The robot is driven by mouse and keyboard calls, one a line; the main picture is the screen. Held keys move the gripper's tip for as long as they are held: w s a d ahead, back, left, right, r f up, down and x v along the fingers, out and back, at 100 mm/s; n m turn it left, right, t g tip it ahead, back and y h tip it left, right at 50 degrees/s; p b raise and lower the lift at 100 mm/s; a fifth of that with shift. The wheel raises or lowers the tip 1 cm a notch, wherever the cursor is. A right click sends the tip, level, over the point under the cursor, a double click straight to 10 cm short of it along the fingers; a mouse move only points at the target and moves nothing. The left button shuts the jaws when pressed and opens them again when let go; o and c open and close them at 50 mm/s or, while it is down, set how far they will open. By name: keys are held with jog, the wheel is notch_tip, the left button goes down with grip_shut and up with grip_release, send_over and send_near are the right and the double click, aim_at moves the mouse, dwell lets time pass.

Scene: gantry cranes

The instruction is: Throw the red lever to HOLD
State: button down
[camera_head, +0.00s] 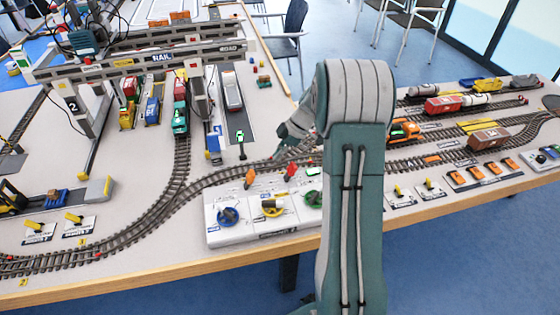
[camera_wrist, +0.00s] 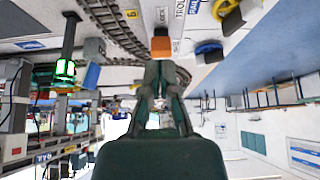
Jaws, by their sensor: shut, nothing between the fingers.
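The red lever (camera_head: 292,170) stands at the back of the white control panel (camera_head: 236,229), right of an orange lever (camera_head: 250,178). Its labels are too small to read in the head view. My gripper (camera_head: 277,155) is shut and empty, just behind and above the panel, close to the red lever but apart from it as far as I can tell. In the wrist view the shut fingertips (camera_wrist: 160,64) point at the orange lever (camera_wrist: 160,46), which shows just beyond them. I cannot make out the red lever in the wrist view.
The panel carries blue (camera_head: 228,215), yellow (camera_head: 272,207) and green (camera_head: 312,198) wheels. A signal post with a green light (camera_head: 240,138) stands left of my gripper. Curved track (camera_head: 200,187) runs behind the panel. A gantry crane (camera_head: 150,58) spans the back left.

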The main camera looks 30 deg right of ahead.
jog(key=d+f+v, duration=0.1)
jog(key=v, duration=0.6)
jog(key=shift+d+r, duration=0.25)
jog(key=shift+d, duration=0.1)
jog(key=shift+s+a, duration=0.1)
jog(key=shift+s, duration=0.1)
